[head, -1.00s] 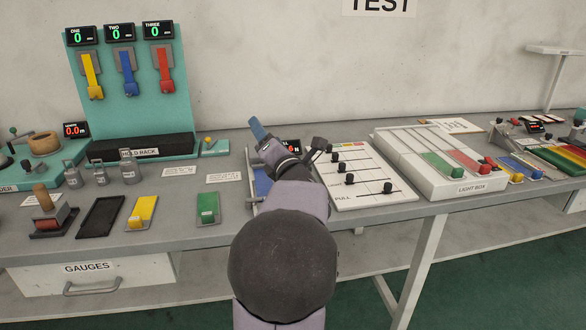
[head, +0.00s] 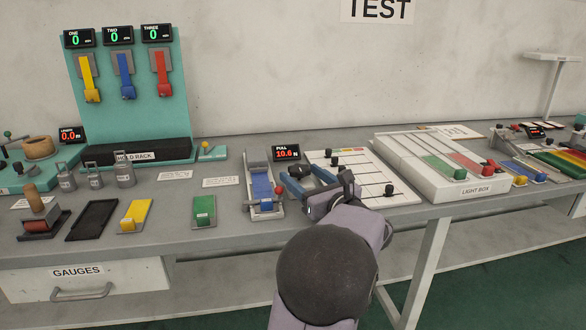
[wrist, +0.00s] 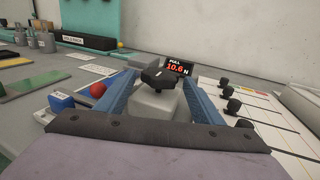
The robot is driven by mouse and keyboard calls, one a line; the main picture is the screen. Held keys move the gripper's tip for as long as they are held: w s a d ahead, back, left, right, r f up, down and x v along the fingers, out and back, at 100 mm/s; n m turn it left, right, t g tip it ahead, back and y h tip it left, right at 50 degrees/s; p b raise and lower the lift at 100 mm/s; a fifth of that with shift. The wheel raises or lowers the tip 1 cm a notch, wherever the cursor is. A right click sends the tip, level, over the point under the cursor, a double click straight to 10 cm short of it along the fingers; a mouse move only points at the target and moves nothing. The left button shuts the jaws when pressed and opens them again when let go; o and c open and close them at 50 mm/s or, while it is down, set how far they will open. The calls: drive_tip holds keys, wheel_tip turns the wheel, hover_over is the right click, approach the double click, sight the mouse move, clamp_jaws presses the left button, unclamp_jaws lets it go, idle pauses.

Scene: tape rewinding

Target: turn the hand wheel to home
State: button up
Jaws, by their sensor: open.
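The hand wheel is a black lobed knob (wrist: 158,79) with a small white mark on top. It sits on a grey block (wrist: 157,104) beside the PULL display (wrist: 177,66). My gripper (wrist: 157,75) is open, with one blue finger on each side of the knob and block. I cannot tell whether either finger touches the knob. In the head view my gripper (head: 306,180) is low over the bench, and the fingers and wrist hide most of the wheel. The PULL display (head: 287,153) reads 10.6 N in red.
A blue strip in a grey fixture with a red ball (head: 279,190) stands left of my gripper. A white slider panel (head: 347,160) with black knobs lies close on the right, then the light box (head: 440,170).

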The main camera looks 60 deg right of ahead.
sight(293, 168)
drive_tip(key=shift+x, duration=2.7)
drive_tip(key=c, duration=1)
